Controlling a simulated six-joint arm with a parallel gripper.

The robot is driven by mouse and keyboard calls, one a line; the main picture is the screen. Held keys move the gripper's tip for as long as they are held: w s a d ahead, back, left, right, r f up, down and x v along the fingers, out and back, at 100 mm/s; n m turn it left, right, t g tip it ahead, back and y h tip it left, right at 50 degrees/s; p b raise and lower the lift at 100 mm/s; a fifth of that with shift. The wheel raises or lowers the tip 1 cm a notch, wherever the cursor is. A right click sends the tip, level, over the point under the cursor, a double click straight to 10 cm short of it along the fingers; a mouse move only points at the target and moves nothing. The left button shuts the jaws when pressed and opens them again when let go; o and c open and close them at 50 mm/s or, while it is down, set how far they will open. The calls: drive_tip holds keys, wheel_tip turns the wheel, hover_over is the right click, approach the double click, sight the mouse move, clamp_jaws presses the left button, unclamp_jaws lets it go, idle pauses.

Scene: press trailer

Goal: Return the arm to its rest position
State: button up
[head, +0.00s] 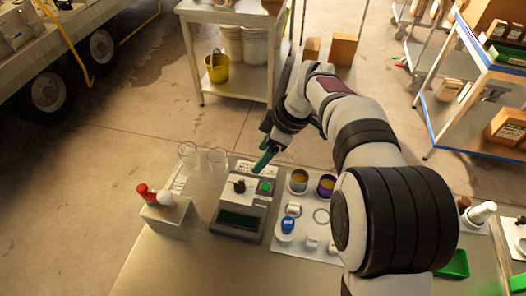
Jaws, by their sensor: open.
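My arm reaches in from the lower right and extends toward the back left over the workbench (160,262). My gripper (264,160), with dark teal fingers, hangs above the back edge of a small grey machine (242,213). The machine has a dark display, a green button (265,187) and a black knob. The gripper is open and nothing shows between its fingers. At this size I cannot tell whether it touches the machine.
A white tray (283,246) with cups and small parts stands right of the machine. A white block (166,212) with a red-handled item stands left. Safety glasses (202,154) lie behind. A green tray (455,265) is at right. The bench's front left is clear.

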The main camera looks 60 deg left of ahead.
idle(0.4)
drive_tip(key=w+d+r+m+t, duration=0.1)
drive_tip(key=w+d+r+m, duration=0.1)
drive_tip(key=d+m, duration=0.45)
drive_tip(key=w+d+r+m, duration=0.3)
drive_tip(key=d, duration=0.6)
drive_tip(key=w+d+r+m+t, duration=0.1)
drive_tip(key=w+d+r+m, duration=0.1)
drive_tip(key=d+m, duration=0.45)
drive_tip(key=s+d+f+m, duration=0.1)
drive_tip(key=s+d+m, duration=0.5)
drive_tip(key=d, duration=0.5)
drive_tip(key=s+d+f+m+t+h, duration=0.1)
drive_tip(key=s+d+f+m, duration=0.1)
drive_tip(key=s+d+m, duration=0.5)
drive_tip(key=d+m, duration=0.3)
drive_tip(key=shift+d+f+m, duration=0.2)
drive_tip(key=shift+d+m, duration=0.15)
drive_tip(key=shift+m, duration=0.05)
